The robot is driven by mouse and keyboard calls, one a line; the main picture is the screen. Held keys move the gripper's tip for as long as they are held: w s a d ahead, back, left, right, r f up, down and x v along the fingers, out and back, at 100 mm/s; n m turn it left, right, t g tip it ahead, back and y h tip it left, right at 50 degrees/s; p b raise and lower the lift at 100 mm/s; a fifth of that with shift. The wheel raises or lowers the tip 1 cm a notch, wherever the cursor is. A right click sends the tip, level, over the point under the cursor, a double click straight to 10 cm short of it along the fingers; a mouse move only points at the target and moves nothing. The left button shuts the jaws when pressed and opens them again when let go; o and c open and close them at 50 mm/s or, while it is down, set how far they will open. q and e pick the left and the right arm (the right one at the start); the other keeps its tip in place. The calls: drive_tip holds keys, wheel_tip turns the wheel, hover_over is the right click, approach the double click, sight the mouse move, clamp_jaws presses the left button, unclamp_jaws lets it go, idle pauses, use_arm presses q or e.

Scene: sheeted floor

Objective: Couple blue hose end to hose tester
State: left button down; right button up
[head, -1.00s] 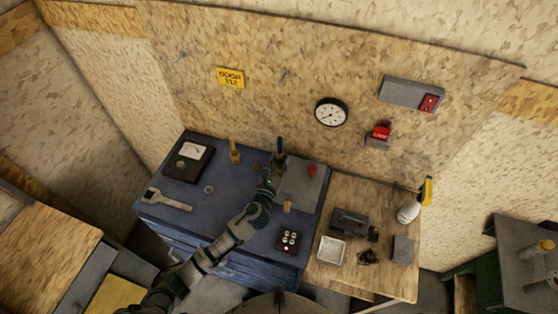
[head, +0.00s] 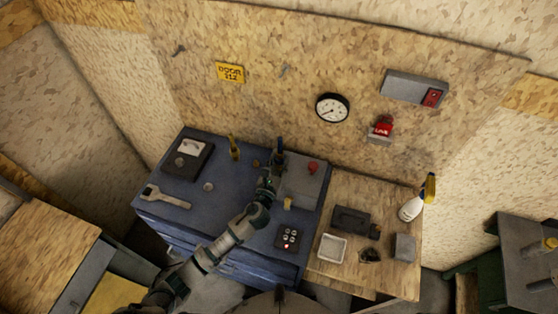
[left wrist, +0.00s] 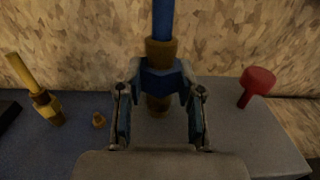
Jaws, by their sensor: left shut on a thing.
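The blue hose end (head: 279,144) stands upright at the back of the blue bench, and it shows with its brass collar in the left wrist view (left wrist: 162,22). My left gripper (head: 272,177) is shut on it just below the collar, with one finger on each side in the left wrist view (left wrist: 160,82). The hose tester (head: 304,184) is a grey box with a red knob (left wrist: 258,80). A brass fitting (left wrist: 158,106) shows directly below the gripped part, between the fingers. I cannot tell whether the hose end is seated on it. My right gripper is not in view.
A yellow hose end (head: 234,149) stands left of the blue one, with a small brass piece (left wrist: 99,120) between them. A meter (head: 189,157), a wrench (head: 166,197) and a button box (head: 288,238) lie on the bench. A wooden table (head: 343,279) with several items adjoins at right.

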use_arm(q)
drive_tip(key=c, duration=0.7)
unclamp_jaws()
